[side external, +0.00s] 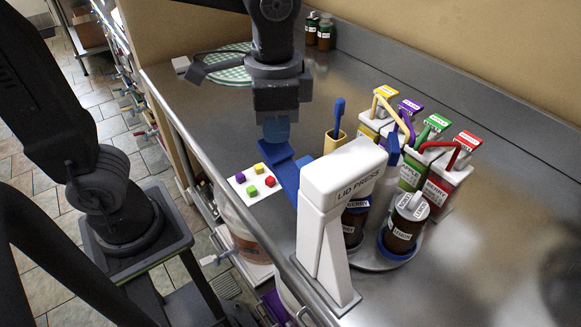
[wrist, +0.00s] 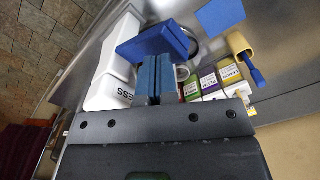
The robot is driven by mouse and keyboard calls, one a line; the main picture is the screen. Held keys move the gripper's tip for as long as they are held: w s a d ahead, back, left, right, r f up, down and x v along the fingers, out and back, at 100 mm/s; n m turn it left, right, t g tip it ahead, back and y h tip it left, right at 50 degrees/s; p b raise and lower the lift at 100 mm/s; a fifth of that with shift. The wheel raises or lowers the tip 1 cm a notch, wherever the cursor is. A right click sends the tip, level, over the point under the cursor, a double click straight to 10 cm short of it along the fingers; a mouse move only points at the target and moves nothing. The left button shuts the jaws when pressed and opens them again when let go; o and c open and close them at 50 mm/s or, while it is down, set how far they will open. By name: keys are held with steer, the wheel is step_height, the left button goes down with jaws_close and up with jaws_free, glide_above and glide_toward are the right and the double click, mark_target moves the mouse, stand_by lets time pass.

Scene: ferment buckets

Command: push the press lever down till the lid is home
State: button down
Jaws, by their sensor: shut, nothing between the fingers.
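The white lid press (side external: 338,178) stands at the counter's front edge, also in the wrist view (wrist: 108,78). Its blue lever (side external: 286,172) sticks out to the left, tilted with its wide end pad up; the pad shows in the wrist view (wrist: 150,42). My gripper (side external: 277,132) is shut and empty, its blue fingertips just above the pad; the fingers also show in the wrist view (wrist: 157,78). I cannot tell whether they touch the lever. A dark jar (side external: 354,226) stands under the press head, partly hidden by the press.
Behind are white boxes (side external: 440,183) with coloured lids and ladles, and a yellow cup (side external: 334,142) with a blue tool. A white card (side external: 257,182) with coloured cubes lies left.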

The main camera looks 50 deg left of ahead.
mark_target(277, 147)
steer(key=shift+f, duration=4.05)
